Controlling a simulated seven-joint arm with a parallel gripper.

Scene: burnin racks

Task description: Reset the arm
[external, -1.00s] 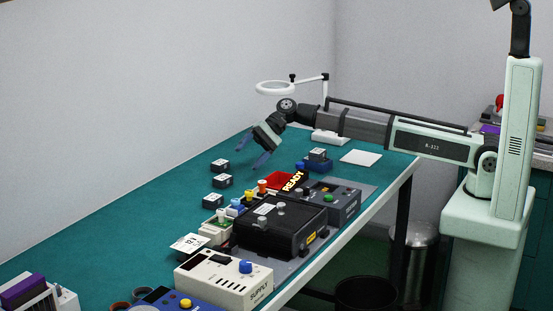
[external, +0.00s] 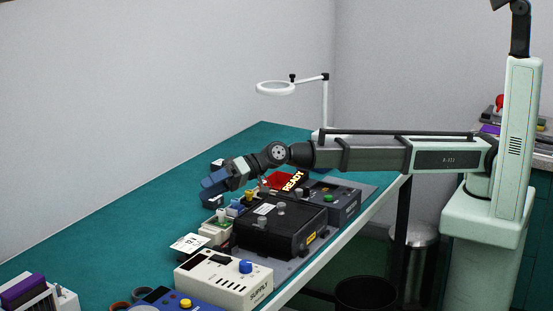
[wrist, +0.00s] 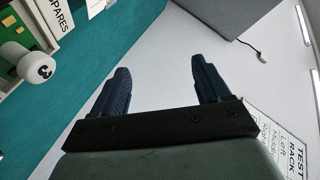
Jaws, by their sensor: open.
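My gripper (external: 207,190) is over the left side of the bench equipment in the external view, with its fingers pointing left. In the wrist view my gripper (wrist: 158,82) shows two dark blue fingers set wide apart with nothing between them. It is open and empty. My arm reaches in from the column at the right.
The green bench (external: 110,232) has free room at its left. A black box (external: 285,232), a cream supply unit (external: 222,279), a red tray (external: 281,180) and a ring lamp (external: 275,88) are near the arm. The wrist view shows a labelled white knob (wrist: 28,62) and a TEST RACK sign (wrist: 280,145).

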